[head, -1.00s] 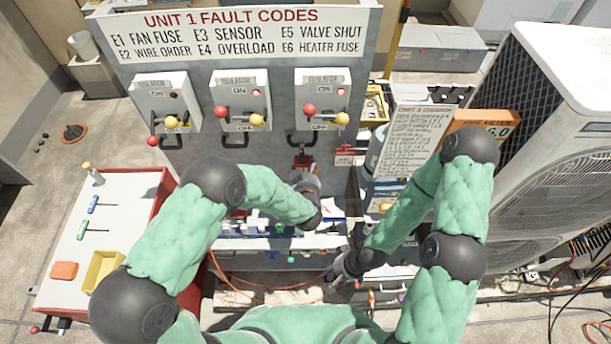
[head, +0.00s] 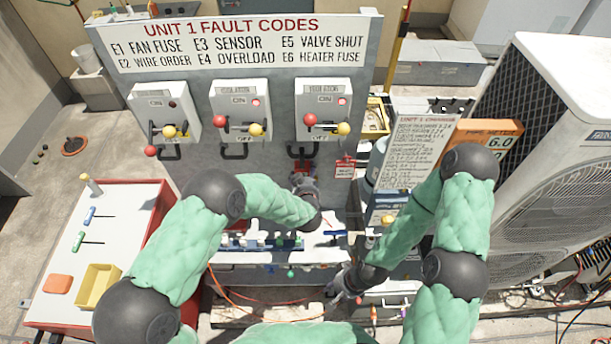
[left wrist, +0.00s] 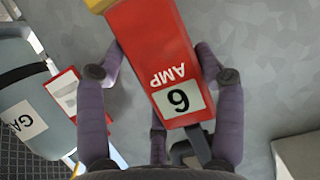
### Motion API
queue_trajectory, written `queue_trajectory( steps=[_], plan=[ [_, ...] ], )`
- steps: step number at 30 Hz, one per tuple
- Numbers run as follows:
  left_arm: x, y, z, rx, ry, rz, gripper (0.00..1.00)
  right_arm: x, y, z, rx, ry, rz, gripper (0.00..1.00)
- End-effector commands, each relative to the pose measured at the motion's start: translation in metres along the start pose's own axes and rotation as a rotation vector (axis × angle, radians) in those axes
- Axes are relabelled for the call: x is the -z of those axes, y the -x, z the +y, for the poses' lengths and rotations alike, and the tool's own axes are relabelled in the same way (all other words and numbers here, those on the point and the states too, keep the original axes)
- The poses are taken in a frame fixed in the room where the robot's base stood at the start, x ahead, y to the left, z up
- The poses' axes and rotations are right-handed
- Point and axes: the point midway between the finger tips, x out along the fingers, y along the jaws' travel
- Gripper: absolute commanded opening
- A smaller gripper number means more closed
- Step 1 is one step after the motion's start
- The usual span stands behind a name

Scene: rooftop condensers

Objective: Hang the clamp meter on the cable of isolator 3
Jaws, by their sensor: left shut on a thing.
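Isolator 3 (head: 323,108) is the rightmost of three grey boxes on the panel. Its black cable (head: 291,152) loops below it. My left gripper (head: 304,180) is just under that cable, shut on the red clamp meter (head: 303,166), which is mostly hidden by the hand in the head view. In the left wrist view the meter (left wrist: 150,55) sits between the purple fingers, with upside-down "AMP" lettering, a number label and a yellow end. Whether it touches the cable cannot be told. My right gripper (head: 340,290) is low at the front; its fingers are too small to read.
Isolators 1 (head: 163,112) and 2 (head: 240,110) hang to the left with their own cable loops. A red tag (head: 344,168) and a gas bottle (left wrist: 30,105) are close on the right. The red-edged cart (head: 130,215) stands left; a condenser (head: 560,130) stands right.

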Motion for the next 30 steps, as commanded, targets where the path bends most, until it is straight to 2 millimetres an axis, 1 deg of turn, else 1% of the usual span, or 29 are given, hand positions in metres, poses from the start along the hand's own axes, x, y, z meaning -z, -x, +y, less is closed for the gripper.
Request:
queue_trajectory(
  steps=[7, 8, 9, 10, 11, 23, 26, 29, 30],
  plan=[
    [0.001, 0.0, 0.0, 0.0, 0.001, 0.002, 0.21, 0.0, 0.0, 0.0, 0.0, 0.0, 0.0, 0.4],
    [0.001, 0.0, 0.0, 0.0, 0.001, 0.002, 0.71, 0.0, 0.0, 0.0, 0.0, 0.0, 0.0, 0.4],
    [0.001, 0.0, 0.0, 0.0, 0.001, 0.002, 0.82, 0.0, 0.0, 0.0, 0.0, 0.0, 0.0, 0.4],
    [0.001, 0.0, 0.0, 0.0, 0.001, 0.002, 0.91, 0.0, 0.0, 0.0, 0.0, 0.0, 0.0, 0.4],
    [0.001, 0.0, 0.0, 0.0, 0.001, 0.002, 0.96, 0.0, 0.0, 0.0, 0.0, 0.0, 0.0, 0.4],
    [0.0, 0.002, 0.0, 0.0, 0.0, -0.001, 0.96, 0.0, 0.0, 0.0, 0.0, 0.0, 0.001, 0.4],
    [0.001, 0.009, 0.0, 0.0, 0.001, 0.001, 0.96, 0.0, 0.0, 0.0, 0.0, 0.0, 0.0, 0.4],
    [0.002, 0.022, 0.0, -0.001, 0.001, 0.002, 0.96, 0.0, 0.0, 0.0, 0.0, 0.0, 0.0, 0.4],
    [0.001, 0.029, 0.001, -0.002, -0.001, 0.001, 0.96, 0.0, 0.0, 0.0, 0.0, 0.0, 0.0, 0.4]
  ],
)
